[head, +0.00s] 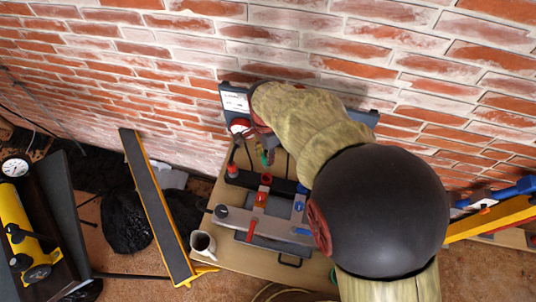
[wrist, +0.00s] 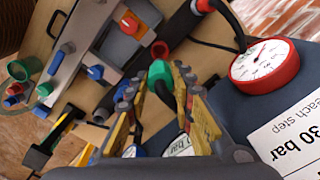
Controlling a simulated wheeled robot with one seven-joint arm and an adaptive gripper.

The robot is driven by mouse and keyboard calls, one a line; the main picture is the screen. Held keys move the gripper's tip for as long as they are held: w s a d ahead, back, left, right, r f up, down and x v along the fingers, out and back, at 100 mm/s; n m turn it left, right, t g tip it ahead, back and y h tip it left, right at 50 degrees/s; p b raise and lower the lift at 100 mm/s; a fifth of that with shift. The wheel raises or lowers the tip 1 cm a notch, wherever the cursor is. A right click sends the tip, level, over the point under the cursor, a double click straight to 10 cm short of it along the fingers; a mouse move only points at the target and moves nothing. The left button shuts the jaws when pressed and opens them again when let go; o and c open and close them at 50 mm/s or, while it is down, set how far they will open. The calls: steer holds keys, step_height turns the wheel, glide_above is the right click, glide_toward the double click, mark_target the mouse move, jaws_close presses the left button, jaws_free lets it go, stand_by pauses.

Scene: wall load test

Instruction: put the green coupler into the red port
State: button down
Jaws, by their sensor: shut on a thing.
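In the wrist view my gripper (wrist: 153,84) is shut on the green coupler (wrist: 160,71), which sticks out past the fingertips with a dark hose behind it. In the head view the coupler (head: 265,158) shows as a small green patch above the red port (head: 266,178). My arm hides most of my gripper there.
The manifold bears a red knob (wrist: 130,22) and a blue knob (wrist: 95,72). A red-rimmed gauge (wrist: 263,60) is close to the gripper on the right. A white mug (head: 203,245) stands at the wooden table's (head: 228,264) front left. A brick wall (head: 150,50) rises behind.

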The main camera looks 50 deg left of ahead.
steer(key=shift+f, duration=0.15)
steer(key=shift+f+b, duration=1.45)
steer(key=shift+f, duration=1.65)
steer(key=shift+f, duration=0.15)
steer(key=shift+f, duration=0.35)
steer(key=shift+f+b, duration=0.95)
steer(key=shift+f, duration=1)
steer(key=shift+f, duration=0.35)
steer(key=shift+f, duration=0.25)
stand_by(0.7)
steer(key=c, duration=1.5)
jaws_free()
steer(key=shift+o, duration=0.2)
